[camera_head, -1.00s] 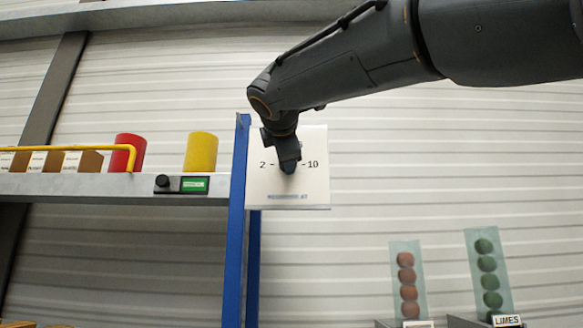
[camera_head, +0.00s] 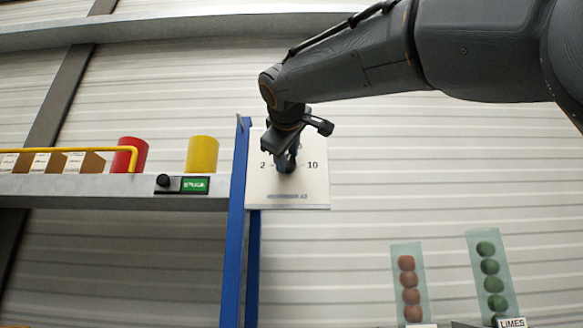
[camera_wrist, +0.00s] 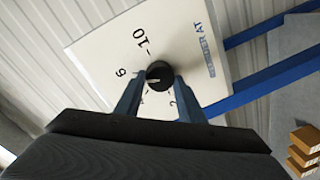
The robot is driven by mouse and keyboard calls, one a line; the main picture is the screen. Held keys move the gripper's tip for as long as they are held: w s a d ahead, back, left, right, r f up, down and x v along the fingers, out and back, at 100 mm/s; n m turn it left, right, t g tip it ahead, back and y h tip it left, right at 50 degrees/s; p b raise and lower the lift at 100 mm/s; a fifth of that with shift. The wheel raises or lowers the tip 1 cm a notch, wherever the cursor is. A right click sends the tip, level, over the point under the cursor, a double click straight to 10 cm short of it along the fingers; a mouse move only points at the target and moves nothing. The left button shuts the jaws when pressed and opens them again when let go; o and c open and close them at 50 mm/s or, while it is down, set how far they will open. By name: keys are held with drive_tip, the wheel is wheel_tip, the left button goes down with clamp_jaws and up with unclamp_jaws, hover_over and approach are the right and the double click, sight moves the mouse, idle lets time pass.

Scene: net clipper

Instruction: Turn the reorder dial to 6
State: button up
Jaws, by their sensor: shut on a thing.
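The reorder dial is a dark round knob (camera_wrist: 159,75) on a white panel (camera_wrist: 100,55). In the wrist view the panel shows the marks 10, 6 and 2, and a blue label reading "...ER AT". My gripper (camera_wrist: 157,84) is shut on the knob, with one finger on each side of it. A pale pointer line shows on the knob near the fingers, but its exact setting is hard to read. In the head view the panel (camera_head: 315,190) hangs on the blue post, and my gripper (camera_head: 286,163) covers its middle. The 2 and 10 show there; the 6 is hidden.
A blue post (camera_head: 236,220) stands at the panel's left. A grey shelf (camera_head: 100,187) holds a red cylinder (camera_head: 129,153), a yellow cylinder (camera_head: 202,154) and brown boxes (camera_head: 85,162). A small black knob with a green display (camera_head: 195,185) is on its edge. Produce strips (camera_head: 491,270) hang lower right.

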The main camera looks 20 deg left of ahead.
drive_tip(key=shift+f+m, duration=0.1)
drive_tip(key=shift+m, duration=0.4)
drive_tip(key=o, duration=1)
drive_tip(key=shift+o, duration=0.2)
drive_tip(key=shift+b, duration=0.3)
drive_tip(key=b+v, duration=0.2)
drive_tip(key=v, duration=0.5)
drive_tip(key=shift+s+d, duration=0.15)
drive_tip(key=shift+s, duration=0.2)
